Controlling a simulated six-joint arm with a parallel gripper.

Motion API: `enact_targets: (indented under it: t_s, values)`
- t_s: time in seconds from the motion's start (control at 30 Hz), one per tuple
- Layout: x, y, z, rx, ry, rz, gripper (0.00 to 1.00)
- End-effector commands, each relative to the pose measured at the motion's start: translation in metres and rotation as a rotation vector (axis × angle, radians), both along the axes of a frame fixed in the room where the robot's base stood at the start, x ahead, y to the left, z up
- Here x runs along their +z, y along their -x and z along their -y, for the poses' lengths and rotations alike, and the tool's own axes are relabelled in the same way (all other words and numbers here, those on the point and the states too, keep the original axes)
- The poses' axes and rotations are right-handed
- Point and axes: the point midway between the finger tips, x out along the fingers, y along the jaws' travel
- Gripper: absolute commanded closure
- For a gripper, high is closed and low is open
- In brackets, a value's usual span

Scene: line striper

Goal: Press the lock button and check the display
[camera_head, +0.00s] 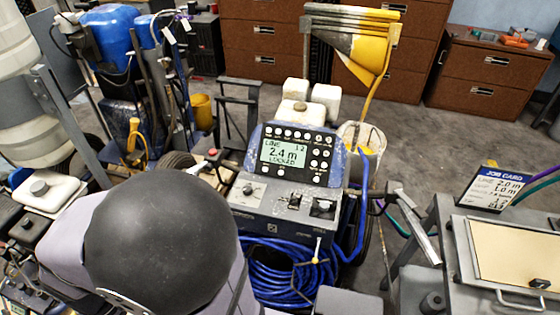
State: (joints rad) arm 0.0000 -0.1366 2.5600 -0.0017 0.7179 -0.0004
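The control panel (251,164) of the line striper stands upright in the middle of the view. Its lit display (283,153) reads "LINE", "12" and "2.4 m", with a small bottom line that looks like "LOCKED". Small round white buttons (315,153) sit above, right of and below the display. Their labels are too small to read, so I cannot tell which is the lock button. My arm's large dark rounded part fills the lower left, in front of the machine. My gripper is not in view.
A grey deck with switches (293,201) lies below the panel, above a coiled blue hose (280,270). A job card (492,188) reading "LINE 2.0 m" stands at right by a metal bench (452,255). Brown drawer cabinets (262,40) line the back. Open floor lies behind right.

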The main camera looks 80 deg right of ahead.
Motion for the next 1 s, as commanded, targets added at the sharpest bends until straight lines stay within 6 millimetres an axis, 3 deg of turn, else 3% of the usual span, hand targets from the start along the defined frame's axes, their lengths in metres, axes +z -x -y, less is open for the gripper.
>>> enact_targets:
  t_s: [0.37, 0.5, 1.0]
  values:
    - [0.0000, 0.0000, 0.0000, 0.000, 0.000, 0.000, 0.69]
    - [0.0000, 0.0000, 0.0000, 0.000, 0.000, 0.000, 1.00]
    - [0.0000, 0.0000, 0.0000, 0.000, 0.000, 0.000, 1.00]
